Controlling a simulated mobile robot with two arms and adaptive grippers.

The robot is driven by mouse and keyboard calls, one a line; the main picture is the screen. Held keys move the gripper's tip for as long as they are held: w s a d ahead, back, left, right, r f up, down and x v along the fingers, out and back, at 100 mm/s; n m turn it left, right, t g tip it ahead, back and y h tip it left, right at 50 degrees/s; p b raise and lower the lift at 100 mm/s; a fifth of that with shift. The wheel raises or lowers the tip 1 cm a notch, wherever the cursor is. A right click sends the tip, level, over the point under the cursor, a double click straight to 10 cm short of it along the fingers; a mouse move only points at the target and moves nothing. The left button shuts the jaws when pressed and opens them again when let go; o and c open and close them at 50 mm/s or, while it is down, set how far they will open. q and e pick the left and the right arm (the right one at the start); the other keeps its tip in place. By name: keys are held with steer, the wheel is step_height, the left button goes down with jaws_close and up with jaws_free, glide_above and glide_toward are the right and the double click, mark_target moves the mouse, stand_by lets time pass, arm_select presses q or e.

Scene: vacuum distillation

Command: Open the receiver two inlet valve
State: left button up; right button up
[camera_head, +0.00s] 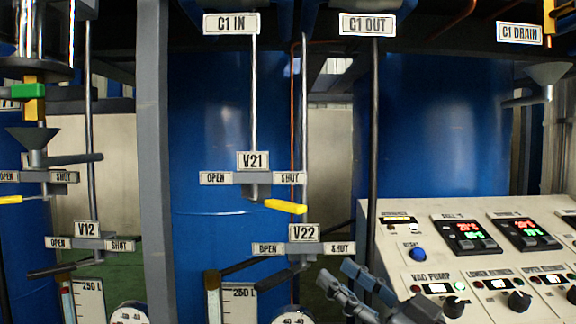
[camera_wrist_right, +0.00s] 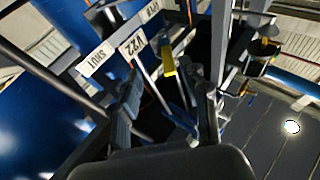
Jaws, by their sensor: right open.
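The V21 valve (camera_head: 253,160) is in the middle of the head view, under the C1 IN sign. Its plate reads OPEN on the left and SHUT on the right. Its yellow-tipped handle (camera_head: 286,207) points right, toward the SHUT side. The yellow tip (camera_wrist_right: 168,61) also shows in the right wrist view, beyond the fingers. My right gripper (camera_head: 338,275) is open and empty, below and right of that handle and apart from it, near the V22 plate. In the right wrist view, the gripper (camera_wrist_right: 164,90) has its two fingers spread. My left gripper is not in view.
The V22 valve (camera_head: 303,233) with a dark handle (camera_head: 286,275) sits just below V21, close to my right gripper. A vertical pipe (camera_head: 374,130) stands to the right. The control panel (camera_head: 378,215) fills the lower right. V12 (camera_head: 87,229) is at the left.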

mark_target(286, 203)
steer(key=shift+n+y, duration=0.3)
steer(key=shift+y, duration=0.3)
steer(key=w+a+r+p, duration=0.2)
steer(key=w+a+r, duration=0.2)
steer(key=w+a+r+p, duration=0.3)
steer(key=w+a+r, duration=0.1)
steer(key=r, duration=0.1)
steer(key=shift+w+a+p, duration=0.1)
steer(key=shift+p, duration=0.25)
steer(key=shift+w+a, duration=0.4)
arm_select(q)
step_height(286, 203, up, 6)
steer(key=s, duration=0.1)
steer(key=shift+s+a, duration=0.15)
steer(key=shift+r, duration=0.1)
arm_select(e)
jaws_close()
